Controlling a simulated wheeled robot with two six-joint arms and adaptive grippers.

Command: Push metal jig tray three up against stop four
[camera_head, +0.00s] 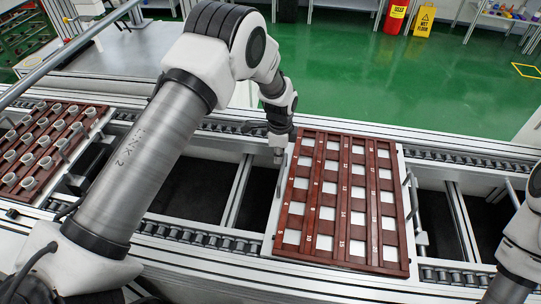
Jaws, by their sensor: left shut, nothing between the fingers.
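A flat reddish-brown grid tray (317,210) with several white square pockets and small numbers lies across the conveyor, right of centre; I cannot read a tray label on it. A pale plate edge shows along its sides. My left gripper (278,151) is shut and empty, pointing down at the tray's far left edge; I cannot tell whether it touches. A small grey bracket (413,205) stands close by the tray's right side; whether it is stop four is not clear. My right arm shows at the right edge, its gripper out of frame.
Another brown tray (46,146) with several white cups sits on the conveyor at the left. The roller rails (460,155) run on right of the grid tray, with dark open gaps between them. A green floor lies beyond.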

